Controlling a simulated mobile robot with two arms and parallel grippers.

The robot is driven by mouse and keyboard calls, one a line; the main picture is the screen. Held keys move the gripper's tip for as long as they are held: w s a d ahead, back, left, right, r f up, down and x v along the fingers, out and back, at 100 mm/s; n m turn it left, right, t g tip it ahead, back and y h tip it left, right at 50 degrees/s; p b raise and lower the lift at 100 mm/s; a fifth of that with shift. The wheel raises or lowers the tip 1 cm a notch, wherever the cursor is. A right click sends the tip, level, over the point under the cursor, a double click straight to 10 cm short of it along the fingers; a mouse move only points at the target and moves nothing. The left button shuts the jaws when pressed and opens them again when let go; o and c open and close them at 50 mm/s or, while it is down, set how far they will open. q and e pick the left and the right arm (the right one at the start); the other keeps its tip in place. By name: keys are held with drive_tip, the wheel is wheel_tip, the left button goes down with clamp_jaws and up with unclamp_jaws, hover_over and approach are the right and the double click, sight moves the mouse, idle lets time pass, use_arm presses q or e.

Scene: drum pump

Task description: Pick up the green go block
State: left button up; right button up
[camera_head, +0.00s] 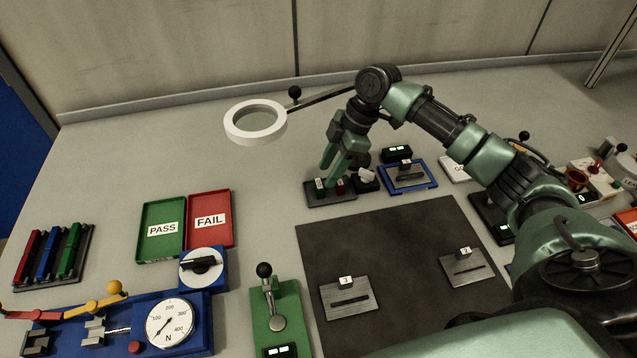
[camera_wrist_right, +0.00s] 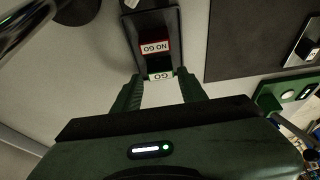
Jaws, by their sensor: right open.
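The green GO block (camera_head: 320,184) sits in a small dark tray (camera_head: 333,198), beside the red NO GO block (camera_head: 340,188). My right gripper (camera_head: 333,168) is open and points down just over the GO end of the tray. In the right wrist view, the GO block (camera_wrist_right: 160,75) shows between my two fingertips, with a gap on each side. The NO GO block (camera_wrist_right: 155,47) lies just beyond it in the tray (camera_wrist_right: 172,20). Neither block is held. My left gripper is not in view.
A ring magnifier (camera_head: 232,130) stands behind and left of the gripper. A blue-framed plate (camera_head: 430,187) and small black devices are close on the tray's right. A dark mat (camera_head: 400,260) with numbered plates lies in front. Bare table is left of the tray.

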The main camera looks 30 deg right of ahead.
sight(319, 183)
drive_tip(key=shift+w+a+f, duration=0.1)
drive_tip(key=shift+a, duration=0.35)
drive_tip(key=x, duration=0.4)
drive_tip(key=shift+a+f+p, duration=0.15)
drive_tip(key=shift+f+p, duration=0.25)
clamp_jaws()
drive_tip(key=shift+r, duration=0.1)
